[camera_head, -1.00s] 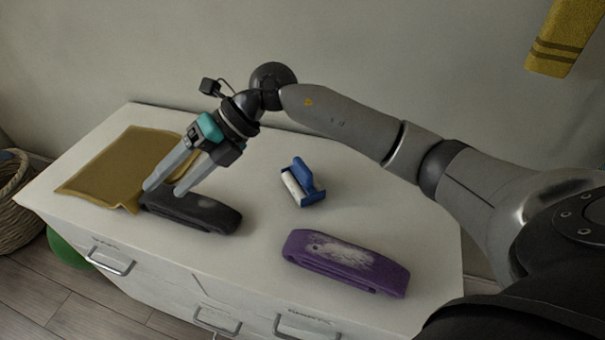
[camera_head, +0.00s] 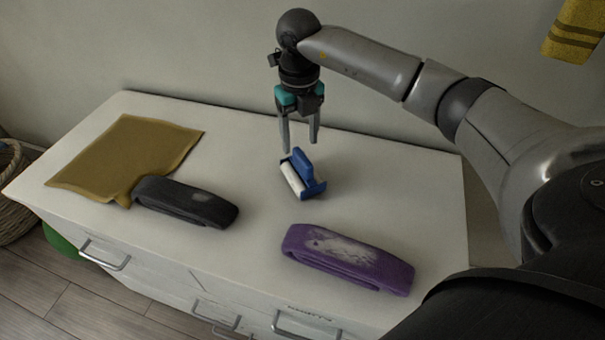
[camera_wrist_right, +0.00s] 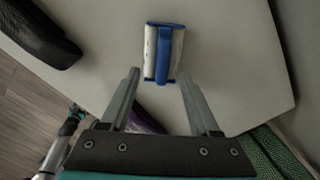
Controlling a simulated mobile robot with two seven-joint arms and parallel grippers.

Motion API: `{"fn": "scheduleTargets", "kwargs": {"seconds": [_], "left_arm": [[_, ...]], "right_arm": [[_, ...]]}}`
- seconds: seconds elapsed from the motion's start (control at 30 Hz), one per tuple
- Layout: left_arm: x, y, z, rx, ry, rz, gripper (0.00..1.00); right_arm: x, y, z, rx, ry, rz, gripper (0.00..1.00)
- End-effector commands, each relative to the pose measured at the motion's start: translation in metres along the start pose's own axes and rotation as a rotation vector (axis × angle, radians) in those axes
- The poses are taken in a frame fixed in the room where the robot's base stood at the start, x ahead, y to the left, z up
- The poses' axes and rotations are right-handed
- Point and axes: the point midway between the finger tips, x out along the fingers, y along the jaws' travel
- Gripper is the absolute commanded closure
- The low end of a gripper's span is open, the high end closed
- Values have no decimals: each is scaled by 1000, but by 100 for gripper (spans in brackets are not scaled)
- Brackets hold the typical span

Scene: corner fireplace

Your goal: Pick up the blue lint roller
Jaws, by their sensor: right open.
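The blue lint roller (camera_head: 304,167), with a white roll, lies on the white cabinet top behind the purple folded item. My right gripper (camera_head: 301,148) is open and points down, with its fingertips just above and behind the roller in the head view. In the right wrist view the lint roller (camera_wrist_right: 163,54) lies ahead of the two fingertips (camera_wrist_right: 160,72), roughly centred between them, with nothing held.
A purple folded item (camera_head: 348,259) lies near the cabinet's front edge. A black folded item (camera_head: 186,202) and a mustard cloth (camera_head: 125,160) lie to the left. The white cabinet top (camera_head: 250,200) is clear around the roller. A wicker basket (camera_head: 15,195) stands on the floor.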

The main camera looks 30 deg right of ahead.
Motion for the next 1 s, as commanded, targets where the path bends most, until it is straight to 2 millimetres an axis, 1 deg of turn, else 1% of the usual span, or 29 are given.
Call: {"fn": "scheduleTargets", "kwargs": {"seconds": [0.03, 0.1, 0.37, 0.47, 0.6, 0.7, 0.93, 1.0], "left_arm": [[3, 0, 1, 0, -1, 0, 0], [4, 0, 1, 0, -1, 0, 0], [6, -1, 1, -1, 0, -2, 0], [9, -2, 1, -2, 1, -3, 0], [15, -6, 0, -3, 5, -8, 0], [17, -10, -3, -3, 10, -13, 0], [16, -19, -10, -3, 22, -26, 0], [16, -19, -10, -3, 23, -25, 0]], "right_arm": [[10, 0, -1, 0, 3, 1, 38], [19, 0, 0, -1, 1, 1, 38], [33, -1, 0, -1, 0, 2, 38], [45, -3, -1, -1, 1, 1, 38], [67, -5, -2, -1, 2, 2, 38], [78, -4, -2, -2, 0, 3, 38], [78, -5, -1, -2, -2, 2, 38], [78, -5, -1, -2, -2, 2, 45]]}}
